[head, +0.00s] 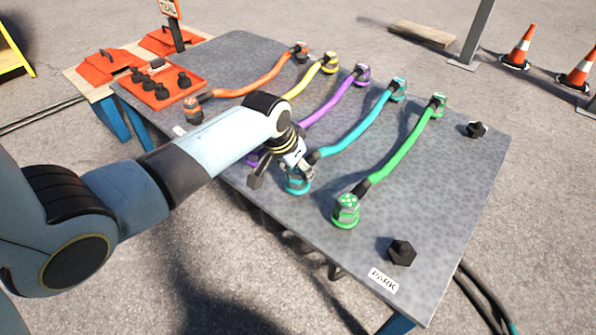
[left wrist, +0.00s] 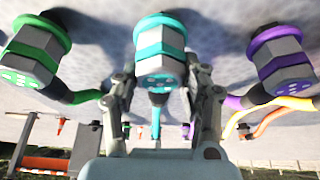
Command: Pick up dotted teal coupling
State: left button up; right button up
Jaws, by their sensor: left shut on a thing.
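A teal cable lies on the grey table (head: 240,60) with a coupling at each end. The near teal coupling (head: 297,186) is partly hidden by my left gripper (head: 294,168) in the head view. In the left wrist view the teal coupling (left wrist: 160,50) stands between the two fingers, with small marks on its face. My left gripper is shut on it, and it is at or close to the table top. The far teal coupling (head: 398,88) rests near the back edge. My right gripper is not in view.
Green (head: 346,210) and purple couplings (left wrist: 280,58) flank the teal one closely. Orange and yellow cables lie further left. A black knob (head: 402,252) stands near the PARK label (head: 383,281). An orange tray (head: 160,87) holds black plugs; a TEAL sign (head: 168,8) stands behind.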

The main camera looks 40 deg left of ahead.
aim_at(299, 170)
pick_arm(q)
jog(key=shift+w+r, duration=0.1)
jog(key=shift+r, duration=0.45)
jog(key=r+p, duration=0.1)
jog(key=r, duration=0.1)
jog(key=r+p, duration=0.1)
jog(key=r, duration=0.1)
jog(key=shift+s+d+p, duration=0.3)
jog(key=s+d+r+p, duration=0.3)
jog(key=s+d+r, duration=0.3)
jog(key=s+d, duration=0.1)
jog(key=shift+s+d+p, duration=0.35)
jog(key=shift+s, duration=0.05)
